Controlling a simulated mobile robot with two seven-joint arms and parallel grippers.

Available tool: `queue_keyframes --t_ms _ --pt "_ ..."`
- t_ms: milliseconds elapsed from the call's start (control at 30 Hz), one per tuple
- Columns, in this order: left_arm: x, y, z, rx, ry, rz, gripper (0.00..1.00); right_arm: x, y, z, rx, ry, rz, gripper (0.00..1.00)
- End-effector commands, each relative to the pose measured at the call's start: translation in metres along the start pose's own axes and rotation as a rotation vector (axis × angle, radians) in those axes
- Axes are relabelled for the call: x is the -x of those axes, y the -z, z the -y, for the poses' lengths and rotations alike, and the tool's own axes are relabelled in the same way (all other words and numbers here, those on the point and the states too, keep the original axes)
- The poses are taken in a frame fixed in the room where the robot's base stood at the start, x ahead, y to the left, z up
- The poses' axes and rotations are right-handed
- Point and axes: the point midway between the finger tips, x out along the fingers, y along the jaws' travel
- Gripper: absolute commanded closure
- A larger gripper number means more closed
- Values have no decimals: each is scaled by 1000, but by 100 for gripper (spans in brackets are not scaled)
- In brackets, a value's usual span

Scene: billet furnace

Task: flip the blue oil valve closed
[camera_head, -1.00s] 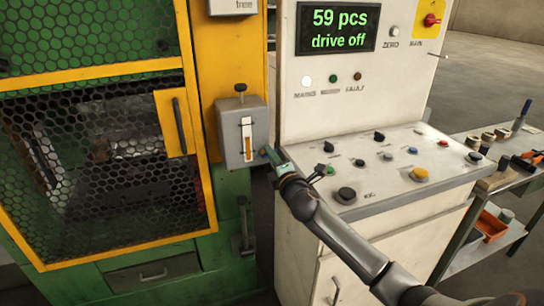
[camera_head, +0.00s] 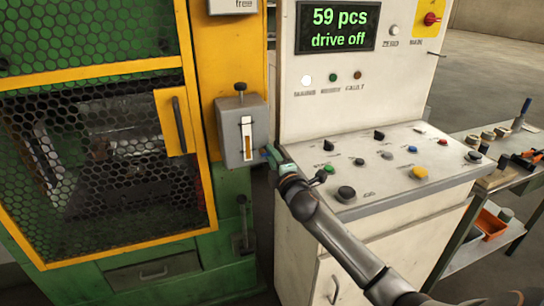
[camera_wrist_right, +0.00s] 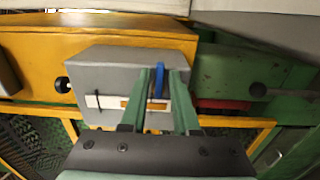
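The blue oil valve lever (camera_wrist_right: 159,82) is a short blue bar on the side of the grey oil box (camera_wrist_right: 115,75) in the right wrist view. The grey box (camera_head: 232,130) also shows in the head view, on the green and yellow machine, with a sight glass in front. My right gripper (camera_wrist_right: 163,85) is open, its two green fingers reaching to either side of the lever with a gap between them. I cannot tell if a finger touches it. In the head view, the right gripper (camera_head: 272,156) is just right of the box. My left gripper is not in view.
The white control console (camera_head: 390,165) with buttons and knobs stands close under and right of my right arm. The mesh guard door (camera_head: 110,150) is left of the box. A black-knobbed lever (camera_head: 242,215) sits below it. A bench with tools (camera_head: 515,150) is at right.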

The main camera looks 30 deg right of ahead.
Motion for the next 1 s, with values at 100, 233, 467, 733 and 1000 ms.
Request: queue_keyframes --t_ms 100,233,467,733,1000 --pt "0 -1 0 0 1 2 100 0 0 0 1 0 0 57" --pt "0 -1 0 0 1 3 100 0 0 0 2 0 0 57" --pt "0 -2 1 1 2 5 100 6 0 0 3 0 0 57" --pt "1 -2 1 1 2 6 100 48 0 1 3 1 -2 57" --pt "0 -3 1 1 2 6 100 98 0 1 2 2 -1 57"
